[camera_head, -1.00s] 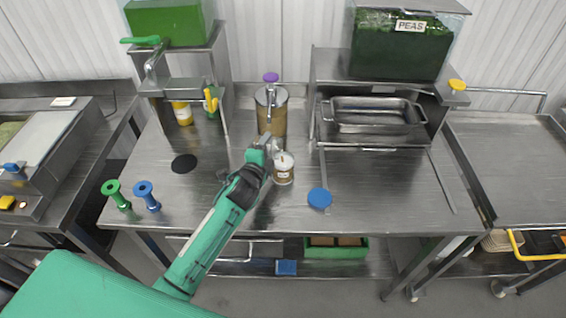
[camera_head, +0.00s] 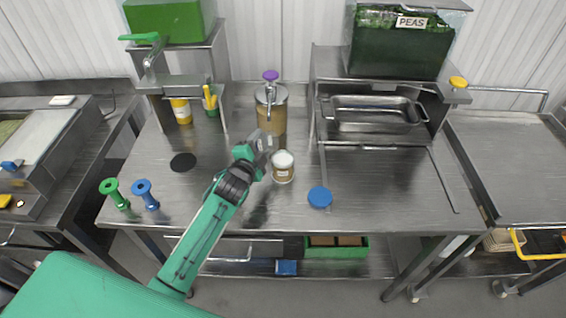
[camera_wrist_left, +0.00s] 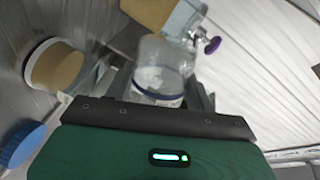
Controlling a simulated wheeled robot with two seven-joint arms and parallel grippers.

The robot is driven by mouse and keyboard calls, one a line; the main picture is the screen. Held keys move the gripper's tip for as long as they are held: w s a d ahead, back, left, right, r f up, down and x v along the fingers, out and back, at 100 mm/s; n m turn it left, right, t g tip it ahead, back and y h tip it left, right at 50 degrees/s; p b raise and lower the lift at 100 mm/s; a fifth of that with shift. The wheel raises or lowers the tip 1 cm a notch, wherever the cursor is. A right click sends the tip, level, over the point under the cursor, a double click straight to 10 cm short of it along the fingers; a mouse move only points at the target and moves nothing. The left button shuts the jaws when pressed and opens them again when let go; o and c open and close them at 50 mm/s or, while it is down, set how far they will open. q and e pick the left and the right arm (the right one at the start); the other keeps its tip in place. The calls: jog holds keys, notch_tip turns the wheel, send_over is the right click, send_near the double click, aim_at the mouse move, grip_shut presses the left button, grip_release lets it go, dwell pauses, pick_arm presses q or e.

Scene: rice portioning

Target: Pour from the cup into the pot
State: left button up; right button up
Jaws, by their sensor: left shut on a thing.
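My left gripper (camera_head: 266,143) is shut on a small clear cup (camera_wrist_left: 163,72), best seen in the left wrist view. A little whitish matter shows in the cup, and a dark band runs near the gripper. In the head view the cup is hard to make out at the fingertips. The pot (camera_head: 283,174) stands upright on the steel table, brown-sided with a pale label and a white top surface. It also shows in the left wrist view (camera_wrist_left: 55,68). The gripper is just behind and left of the pot, apart from it. My right gripper is not in view.
A jar with a purple knob (camera_head: 271,108) stands behind the gripper. A blue disc (camera_head: 320,197) lies right of the pot. Green (camera_head: 116,194) and blue (camera_head: 146,195) spools stand at the front left. A steel pan (camera_head: 373,115) sits back right. The table's right side is clear.

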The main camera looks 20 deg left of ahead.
pick_arm(q)
jog(key=shift+a+f+n, duration=0.2)
jog(key=shift+f+n, duration=0.45)
jog(key=shift+n, duration=0.55)
jog(key=shift+r+n+h+p, duration=0.45)
jog(key=shift+n+p, duration=0.45)
jog(key=shift+n, duration=0.3)
jog(key=shift+a+f+n+b, duration=0.25)
jog(key=shift+f+n+b, duration=0.25)
jog(key=shift+f+n, duration=0.15)
jog(key=shift+a+r+n+t+p, duration=0.3)
jog(key=shift+a+r+n+p, duration=0.2)
jog(key=shift+r+n+p, duration=0.05)
jog(key=shift+a+f+n+b, duration=0.45)
jog(key=shift+a+f+n, duration=0.2)
jog(key=shift+a+n, duration=0.35)
jog(key=shift+a+r+n+p, duration=0.2)
jog(key=shift+r+n+p, duration=0.2)
jog(key=shift+n, duration=0.3)
jog(key=shift+a+r+n+t, duration=0.2)
jog(key=shift+a+r+n, duration=0.15)
jog(key=shift+n, duration=0.35)
jog(key=shift+a+r+n+t, duration=0.25)
jog(key=shift+a+n, duration=0.2)
jog(key=shift+n, duration=0.25)
jog(key=shift+d+h, duration=0.1)
jog(key=shift+h, duration=0.25)
